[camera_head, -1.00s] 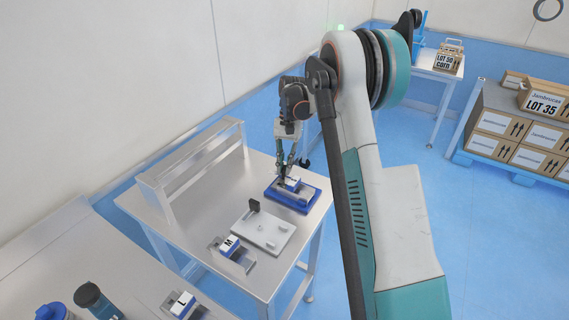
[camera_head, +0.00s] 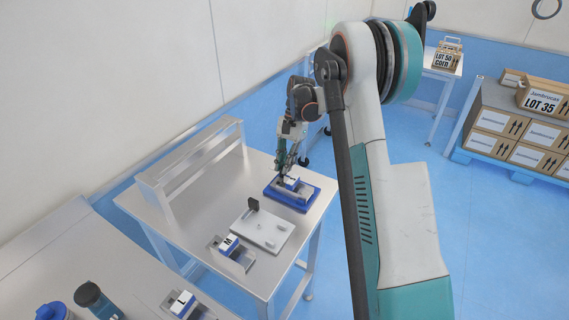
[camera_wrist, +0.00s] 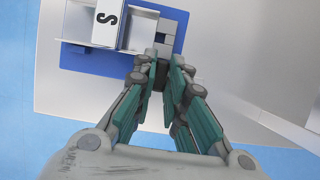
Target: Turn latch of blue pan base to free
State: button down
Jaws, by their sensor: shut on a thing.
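The blue pan base (camera_head: 297,207) lies flat at the far right end of the steel table. It carries a grey fixture and a white block marked S, which shows in the wrist view (camera_wrist: 107,22); the blue plate is also there (camera_wrist: 95,62). My gripper (camera_head: 282,182) points down at the base's left side. In the wrist view my gripper (camera_wrist: 163,60) is shut on a small grey part at the base's edge, apparently the latch. The fingers hide most of that part, so its turn angle cannot be told.
A light grey plate (camera_head: 268,236) with a dark upright piece lies in front of the base. Blocks marked M (camera_head: 229,243) and L (camera_head: 183,304) sit in holders nearer. A raised steel shelf (camera_head: 190,160) runs along the table's wall side.

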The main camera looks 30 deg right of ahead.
jog(key=c, duration=1.6)
grip_release()
jog(key=shift+c, duration=0.2)
jog(key=shift+r, duration=0.15)
jog(key=v, duration=1.1)
jog(key=shift+d+r, duration=0.15)
jog(key=shift+r, duration=0.2)
jog(key=shift+w, duration=0.1)
